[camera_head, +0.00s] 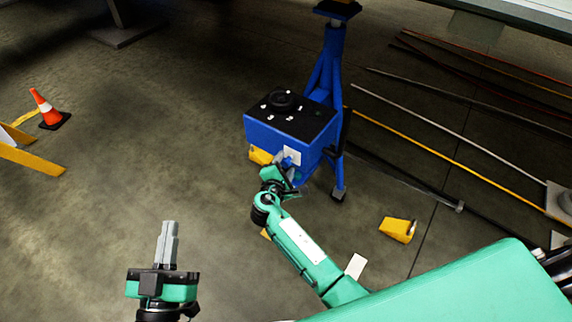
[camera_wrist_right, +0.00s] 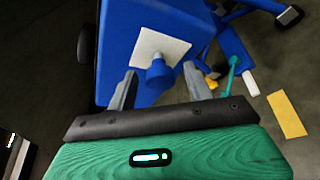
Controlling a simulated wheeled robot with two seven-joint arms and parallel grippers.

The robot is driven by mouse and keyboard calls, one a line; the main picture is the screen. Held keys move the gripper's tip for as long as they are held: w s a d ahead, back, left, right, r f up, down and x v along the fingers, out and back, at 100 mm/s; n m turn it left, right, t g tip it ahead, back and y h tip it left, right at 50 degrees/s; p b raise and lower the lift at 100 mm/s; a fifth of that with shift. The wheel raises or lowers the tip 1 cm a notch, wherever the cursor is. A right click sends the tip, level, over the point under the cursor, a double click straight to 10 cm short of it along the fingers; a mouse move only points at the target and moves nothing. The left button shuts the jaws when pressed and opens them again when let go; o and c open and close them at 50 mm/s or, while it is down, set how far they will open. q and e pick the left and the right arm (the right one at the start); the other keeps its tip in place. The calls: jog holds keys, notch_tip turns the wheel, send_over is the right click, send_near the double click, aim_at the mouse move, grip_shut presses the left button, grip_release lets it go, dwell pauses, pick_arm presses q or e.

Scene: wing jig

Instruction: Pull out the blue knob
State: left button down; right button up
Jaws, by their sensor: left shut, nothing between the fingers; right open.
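The blue knob (camera_wrist_right: 159,72) sticks out from a white plate (camera_wrist_right: 163,48) on the side of a blue box (camera_head: 272,135). In the head view the knob (camera_head: 287,162) is small and partly covered by my right gripper. My right gripper (camera_wrist_right: 158,84) is open, with one finger on each side of the knob; I cannot tell whether either finger touches it. In the head view my right gripper (camera_head: 284,170) is at the box's front face. My left gripper (camera_head: 170,224) is shut and empty, over bare floor at the lower left, far from the box.
The box has a black top (camera_head: 300,119) with a round black dial and stands by a blue jack stand (camera_head: 331,65). Yellow chocks (camera_head: 397,229) lie on the floor. Cables (camera_head: 430,122) run at the right. A traffic cone (camera_head: 46,109) stands at the far left.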

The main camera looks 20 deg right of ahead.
jog(key=shift+x, duration=0.75)
pick_arm(q)
jog(key=shift+a+r+t, duration=0.25)
jog(key=shift+r+t, duration=0.15)
jog(key=shift+r, duration=0.4)
pick_arm(e)
jog(key=shift+c, duration=0.2)
